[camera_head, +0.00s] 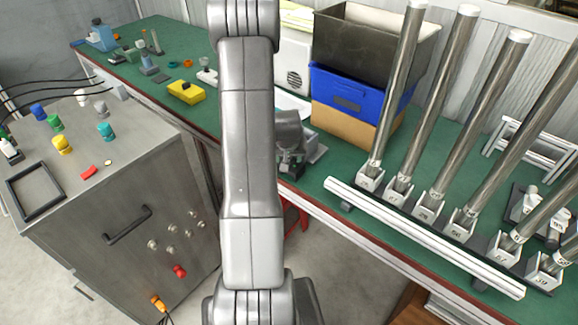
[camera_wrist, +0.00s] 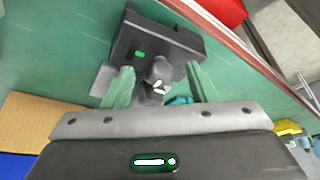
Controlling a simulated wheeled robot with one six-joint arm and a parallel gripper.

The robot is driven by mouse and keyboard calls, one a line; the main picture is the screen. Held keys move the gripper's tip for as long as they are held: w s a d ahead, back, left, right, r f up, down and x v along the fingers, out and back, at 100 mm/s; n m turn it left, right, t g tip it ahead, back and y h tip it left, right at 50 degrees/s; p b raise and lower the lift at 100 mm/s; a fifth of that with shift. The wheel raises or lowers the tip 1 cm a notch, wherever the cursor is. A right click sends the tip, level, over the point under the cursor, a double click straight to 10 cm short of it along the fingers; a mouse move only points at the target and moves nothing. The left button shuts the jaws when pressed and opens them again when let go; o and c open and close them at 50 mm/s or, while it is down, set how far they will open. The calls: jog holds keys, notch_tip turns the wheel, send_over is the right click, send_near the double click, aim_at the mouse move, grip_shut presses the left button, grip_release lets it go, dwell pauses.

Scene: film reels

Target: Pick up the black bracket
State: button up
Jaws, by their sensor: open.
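A black bracket-like part (camera_wrist: 172,40) lies on the green table top in the wrist view, with a small green mark on its face. A rounded dark grey piece (camera_wrist: 158,74) sticks out from it towards me. My gripper (camera_wrist: 159,72) is open, its two pale green fingers on either side of this rounded piece. I cannot tell whether either finger touches it. In the head view the gripper body is near the table's front edge behind my arm, with a dark part (camera_head: 290,164) showing just below it.
Metal posts (camera_head: 425,110) on a white rail stand to the right. A yellow block (camera_head: 186,92) lies left. A metal control cabinet (camera_head: 120,200) stands in front left.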

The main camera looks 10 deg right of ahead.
grip_shut()
